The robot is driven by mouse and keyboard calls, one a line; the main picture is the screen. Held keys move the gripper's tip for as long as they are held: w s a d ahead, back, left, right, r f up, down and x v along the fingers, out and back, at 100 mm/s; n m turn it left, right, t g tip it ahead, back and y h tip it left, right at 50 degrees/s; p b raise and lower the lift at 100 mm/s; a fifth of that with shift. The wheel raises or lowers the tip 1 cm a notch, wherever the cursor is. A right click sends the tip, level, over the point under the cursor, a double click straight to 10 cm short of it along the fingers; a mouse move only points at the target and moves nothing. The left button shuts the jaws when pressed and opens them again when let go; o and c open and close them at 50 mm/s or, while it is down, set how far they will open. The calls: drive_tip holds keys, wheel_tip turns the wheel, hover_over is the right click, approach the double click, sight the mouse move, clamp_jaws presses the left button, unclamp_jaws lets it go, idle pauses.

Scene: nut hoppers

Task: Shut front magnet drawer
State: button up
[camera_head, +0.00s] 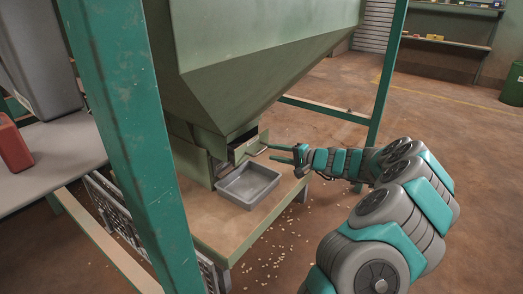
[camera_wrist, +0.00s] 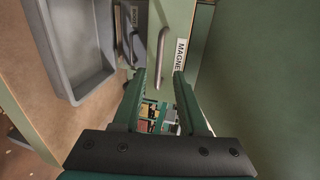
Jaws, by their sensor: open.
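The front magnet drawer (camera_head: 246,147) sits low on the green hopper and appears to stand partly out, with a dark opening above it. In the wrist view its green front (camera_wrist: 172,22) carries a metal bar handle (camera_wrist: 161,58) and a white label reading "MAGNE", partly cut off by a finger. My gripper (camera_head: 275,154) is to the right of the drawer, pointing at its front. In the wrist view my gripper (camera_wrist: 160,85) has its two fingers spread apart and empty, with the handle just beyond and between the tips. I cannot tell whether anything touches.
A grey metal tray (camera_head: 224,196) stands on the wooden platform (camera_head: 215,236) below the drawer. A green frame post (camera_head: 135,140) rises at the left front. A red container (camera_head: 12,145) stands on a pale surface at left.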

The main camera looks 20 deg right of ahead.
sight(262, 150)
drive_tip(key=x, duration=0.6)
drive_tip(key=shift+f, duration=0.15)
clamp_jaws()
idle(1.3)
